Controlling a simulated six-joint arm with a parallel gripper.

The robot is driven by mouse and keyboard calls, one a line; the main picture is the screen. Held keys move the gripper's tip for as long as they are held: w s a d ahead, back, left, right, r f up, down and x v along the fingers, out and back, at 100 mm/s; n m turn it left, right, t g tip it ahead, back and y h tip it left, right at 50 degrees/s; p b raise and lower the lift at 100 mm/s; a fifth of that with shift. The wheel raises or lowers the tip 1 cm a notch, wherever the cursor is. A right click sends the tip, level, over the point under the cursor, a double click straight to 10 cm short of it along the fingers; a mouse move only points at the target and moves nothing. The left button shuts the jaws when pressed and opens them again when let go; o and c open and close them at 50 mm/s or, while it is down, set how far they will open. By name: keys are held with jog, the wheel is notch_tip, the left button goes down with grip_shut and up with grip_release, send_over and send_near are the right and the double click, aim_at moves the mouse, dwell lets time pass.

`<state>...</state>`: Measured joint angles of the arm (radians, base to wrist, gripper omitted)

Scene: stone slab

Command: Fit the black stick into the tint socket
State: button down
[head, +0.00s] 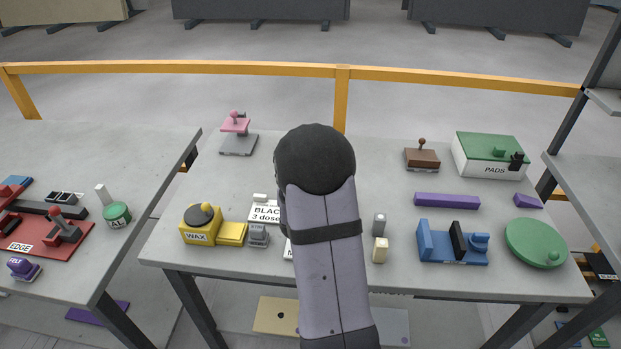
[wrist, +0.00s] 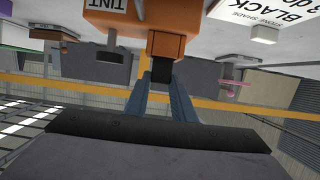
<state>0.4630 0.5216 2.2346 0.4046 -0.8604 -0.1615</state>
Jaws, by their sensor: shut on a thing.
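In the wrist view, which looks upside down, my gripper (wrist: 162,88) has its two blue-grey fingers closed on a short black stick (wrist: 162,70). The stick's far end meets the open-looking orange socket part (wrist: 166,45) of the orange block labelled TINT (wrist: 125,20). I cannot tell whether the stick's end is inside the socket or only in front of it. In the head view my own arm covers the gripper, the stick and the TINT block.
Right are small grey (head: 379,224) and cream (head: 380,251) blocks, then a blue holder (head: 440,245). The slab's back middle is fairly clear.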

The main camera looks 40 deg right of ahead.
jog(key=c, duration=1.5)
grip_release()
jog(key=shift+r+p, duration=0.2)
jog(key=shift+p, duration=0.15)
jog(key=shift+b+v, duration=0.75)
jog(key=shift+v, duration=3)
jog(key=shift+a+f, duration=0.1)
jog(key=shift+f, duration=0.05)
